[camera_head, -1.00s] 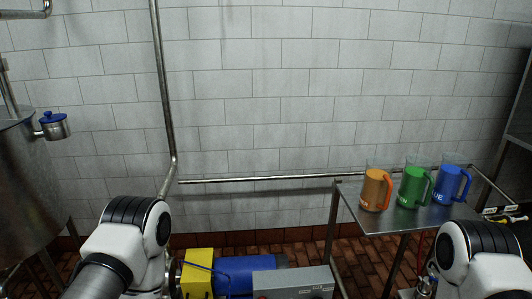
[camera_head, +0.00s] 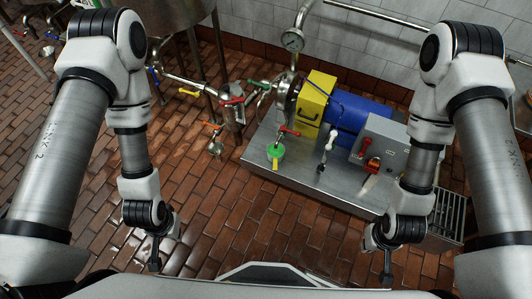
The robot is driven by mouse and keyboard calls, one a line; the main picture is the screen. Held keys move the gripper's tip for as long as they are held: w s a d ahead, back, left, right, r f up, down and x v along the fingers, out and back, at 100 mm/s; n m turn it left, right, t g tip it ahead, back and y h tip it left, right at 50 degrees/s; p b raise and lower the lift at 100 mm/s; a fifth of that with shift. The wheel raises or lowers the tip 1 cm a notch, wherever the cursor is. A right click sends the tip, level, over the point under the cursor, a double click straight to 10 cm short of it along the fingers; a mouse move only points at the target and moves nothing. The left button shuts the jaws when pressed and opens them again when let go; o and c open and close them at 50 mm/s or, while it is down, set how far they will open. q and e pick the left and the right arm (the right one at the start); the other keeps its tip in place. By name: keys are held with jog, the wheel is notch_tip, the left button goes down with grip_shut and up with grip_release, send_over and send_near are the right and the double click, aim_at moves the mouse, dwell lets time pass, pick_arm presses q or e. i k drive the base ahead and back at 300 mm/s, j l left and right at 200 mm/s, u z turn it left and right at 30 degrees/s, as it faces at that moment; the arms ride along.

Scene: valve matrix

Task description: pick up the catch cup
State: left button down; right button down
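No cup that I can surely call the catch cup is in view. A small round green item (camera_head: 276,152) with a yellow strip stands at the front left of the steel pump platform, below a red-handled valve; I cannot tell whether it is a cup. My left gripper (camera_head: 155,262) hangs low at the left, above the tiled floor and apart from the platform. My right gripper (camera_head: 388,275) hangs low at the right, in front of the platform. Both look empty, and their fingers are too small and dark to read.
The steel platform (camera_head: 330,183) carries a yellow housing (camera_head: 316,101), a blue motor (camera_head: 355,115) and a grey control box (camera_head: 385,145). Pipes with coloured valve handles and a gauge (camera_head: 292,40) stand behind and left. Brick-coloured floor (camera_head: 210,215) is clear between my arms.

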aim_at(275, 156)
jog(key=z, duration=1.9)
jog(key=u, duration=1.9)
jog(key=i+l, duration=0.1)
jog(key=l, duration=0.85)
jog(key=i+z, duration=0.05)
